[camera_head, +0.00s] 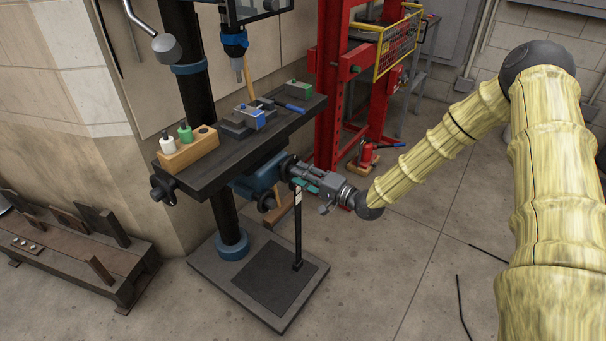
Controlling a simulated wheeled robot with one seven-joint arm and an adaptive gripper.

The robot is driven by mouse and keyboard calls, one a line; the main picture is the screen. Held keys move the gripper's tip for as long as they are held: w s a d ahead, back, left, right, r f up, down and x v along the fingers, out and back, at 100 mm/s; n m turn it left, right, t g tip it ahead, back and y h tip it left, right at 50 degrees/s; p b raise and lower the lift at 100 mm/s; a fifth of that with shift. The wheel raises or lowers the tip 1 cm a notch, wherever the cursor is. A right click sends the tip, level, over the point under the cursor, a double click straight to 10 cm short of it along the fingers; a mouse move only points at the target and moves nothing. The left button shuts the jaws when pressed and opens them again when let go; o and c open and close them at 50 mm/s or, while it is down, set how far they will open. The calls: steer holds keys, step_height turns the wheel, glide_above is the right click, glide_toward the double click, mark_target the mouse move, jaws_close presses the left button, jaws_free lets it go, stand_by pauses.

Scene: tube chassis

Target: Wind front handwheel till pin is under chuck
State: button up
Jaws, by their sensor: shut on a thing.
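The drill press has a dark table (222,167) with a handwheel (162,190) at its left end. The front handwheel (287,167) is on the table's near right side, partly hidden by my gripper (299,173). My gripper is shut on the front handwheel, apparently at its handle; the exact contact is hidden. The chuck (239,66) hangs under the blue-collared spindle above the table. A small vise with a blue block (251,117) sits on the table, below and a little right of the chuck. I cannot make out the pin.
Another dark wheel (266,203) is below the table, close to my gripper. A thin black post (298,232) stands on the base under my gripper. A wooden bottle rack (189,152) is on the table. A red press frame (332,90) stands behind.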

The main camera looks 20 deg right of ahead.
steer(key=m, duration=0.5)
steer(key=shift+f, duration=0.1)
stand_by(0.5)
steer(key=o, duration=1)
steer(key=shift+o, duration=0.2)
steer(key=v, duration=1.2)
